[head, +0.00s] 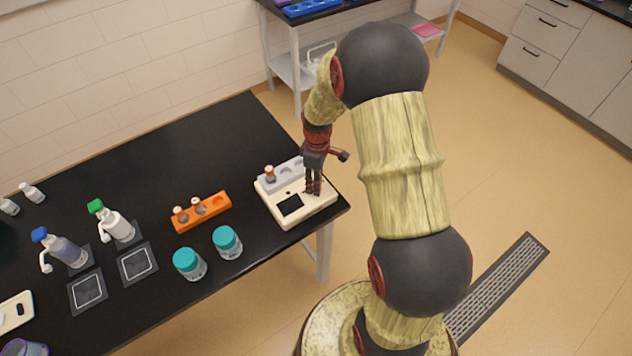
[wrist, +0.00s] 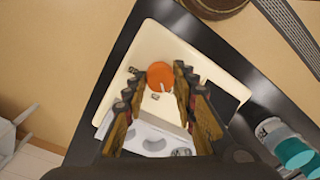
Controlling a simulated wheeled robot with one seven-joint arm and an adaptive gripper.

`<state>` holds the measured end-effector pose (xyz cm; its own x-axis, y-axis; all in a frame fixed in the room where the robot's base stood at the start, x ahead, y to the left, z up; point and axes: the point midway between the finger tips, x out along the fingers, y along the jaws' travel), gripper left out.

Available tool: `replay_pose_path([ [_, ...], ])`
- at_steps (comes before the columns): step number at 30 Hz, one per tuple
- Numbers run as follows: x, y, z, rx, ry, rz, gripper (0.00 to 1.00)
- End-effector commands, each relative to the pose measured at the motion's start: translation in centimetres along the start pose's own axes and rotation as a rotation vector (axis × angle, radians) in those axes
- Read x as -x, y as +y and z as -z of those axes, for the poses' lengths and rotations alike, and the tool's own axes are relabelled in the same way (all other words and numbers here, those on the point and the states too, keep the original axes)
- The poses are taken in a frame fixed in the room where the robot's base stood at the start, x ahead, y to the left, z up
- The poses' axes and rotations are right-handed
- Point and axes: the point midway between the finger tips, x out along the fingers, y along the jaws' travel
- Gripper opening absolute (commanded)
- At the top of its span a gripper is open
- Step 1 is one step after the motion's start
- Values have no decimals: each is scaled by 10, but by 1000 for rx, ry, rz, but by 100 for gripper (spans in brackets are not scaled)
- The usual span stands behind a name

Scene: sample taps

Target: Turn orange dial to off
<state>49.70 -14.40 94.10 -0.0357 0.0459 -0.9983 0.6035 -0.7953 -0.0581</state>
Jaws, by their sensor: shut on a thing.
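The orange dial (wrist: 160,75) is a round disc on top of a cream box-shaped device (wrist: 165,43). In the head view the device (head: 322,210) stands near the right end of the black table, and my gripper hides the dial. My gripper (head: 313,190) points down over the device's right part. In the wrist view my gripper (wrist: 159,79) is shut on the orange dial, with one finger on either side. Small marks lie on the cream surface around the dial, too small to read. The dial's setting cannot be told.
The device carries a grey rack (head: 281,178) with a small vial (head: 270,174) and a dark screen (head: 290,205). To its left are an orange rack (head: 202,212) and two teal-lidded jars (head: 228,243) (head: 189,264). Bottles stand further left.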

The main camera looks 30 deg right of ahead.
Motion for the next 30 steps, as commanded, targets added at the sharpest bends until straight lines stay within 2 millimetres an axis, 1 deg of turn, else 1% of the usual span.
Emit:
replay_pose_path([
  [6, 2, 1, 1, 171, -8, -3, 2],
  [15, 1, 0, 2, 326, -17, -3, 2],
  [21, 1, 0, 2, 370, -20, -3, 2],
  [30, 1, 1, 2, 383, -20, -3, 2],
])
